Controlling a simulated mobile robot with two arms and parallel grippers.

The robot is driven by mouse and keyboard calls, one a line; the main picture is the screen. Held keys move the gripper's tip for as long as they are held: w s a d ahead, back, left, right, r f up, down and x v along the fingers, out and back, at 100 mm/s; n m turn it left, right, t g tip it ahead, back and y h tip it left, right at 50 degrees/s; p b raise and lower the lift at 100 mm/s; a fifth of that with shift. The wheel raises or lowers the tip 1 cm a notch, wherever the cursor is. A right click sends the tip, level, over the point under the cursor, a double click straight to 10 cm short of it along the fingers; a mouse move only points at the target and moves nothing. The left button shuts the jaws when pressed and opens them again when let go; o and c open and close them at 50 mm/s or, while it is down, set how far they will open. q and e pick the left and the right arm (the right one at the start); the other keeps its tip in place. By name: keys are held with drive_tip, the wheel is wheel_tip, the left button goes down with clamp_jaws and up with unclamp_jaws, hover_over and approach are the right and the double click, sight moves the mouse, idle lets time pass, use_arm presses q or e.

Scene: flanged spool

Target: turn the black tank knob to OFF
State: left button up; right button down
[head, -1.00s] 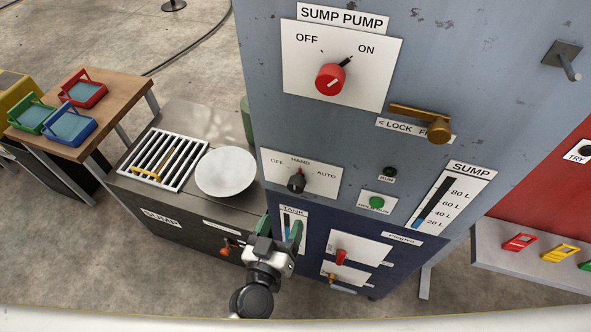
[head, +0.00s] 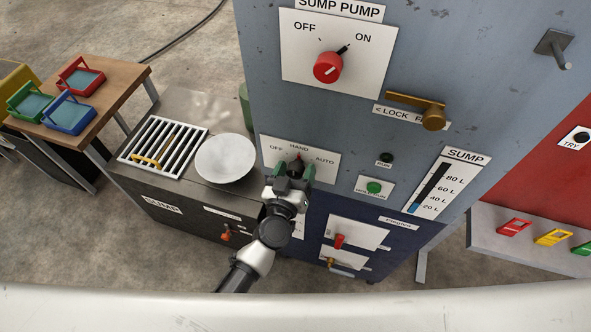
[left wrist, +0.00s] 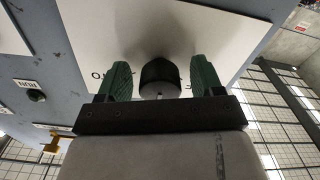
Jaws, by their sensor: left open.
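The black tank knob (head: 297,162) sits on a white plate (head: 326,173) marked OFF, HAND and AUTO on the cabinet front. Its red pointer mark is at HAND. My left gripper (head: 290,171) is in front of it and hides most of it in the head view. In the left wrist view, the round black knob (left wrist: 159,79) stands between the two green fingertips of my left gripper (left wrist: 162,80). The gripper is open, with a gap showing on both sides of the knob. My right gripper is not in view.
Above is a red SUMP PUMP knob (head: 328,67) with its pointer towards ON, and a brass lock lever (head: 418,107). Right of the plate is a green button (head: 374,188). Below are a red handle (head: 339,241) and an orange valve (head: 227,233). A white round plate (head: 226,158) lies left.

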use_arm(q)
drive_tip(key=c, duration=0.9)
drive_tip(key=shift+c, duration=0.2)
drive_tip(key=shift+n, duration=0.3)
drive_tip(key=n, duration=0.5)
drive_tip(key=shift+d, duration=0.1)
drive_tip(key=n+b, duration=0.1)
drive_tip(key=n, duration=0.5)
drive_tip(key=shift+r, duration=0.1)
drive_tip(key=shift+n, duration=0.3)
drive_tip(key=o, duration=0.9)
drive_tip(key=shift+o, duration=0.2)
drive_tip(key=shift+s, duration=0.15)
